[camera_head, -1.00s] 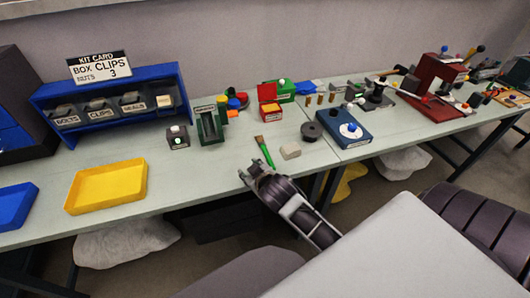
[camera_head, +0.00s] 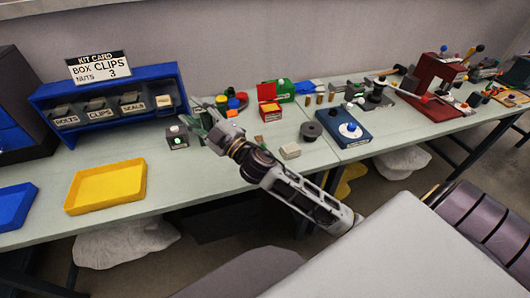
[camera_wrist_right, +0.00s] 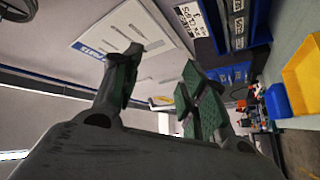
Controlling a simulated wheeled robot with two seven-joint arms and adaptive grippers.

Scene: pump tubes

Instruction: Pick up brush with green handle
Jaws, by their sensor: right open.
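The brush with the green handle is not visible in the head view; my right arm covers the patch of table around its earlier place. My right gripper (camera_head: 203,122) is raised over the table in front of the dark green box, with its fingers pointing up and left. In the right wrist view the gripper (camera_wrist_right: 160,85) is open, its green-padded fingers spread with nothing between them. No brush shows in the wrist view. My left gripper is not in view.
A yellow tray (camera_head: 105,187) and blue tray (camera_head: 14,205) lie left. A blue bin rack (camera_head: 113,100) stands behind. A small box with a green button (camera_head: 177,138) sits left of the gripper. A beige block (camera_head: 290,151) and dark round piece (camera_head: 311,131) lie right.

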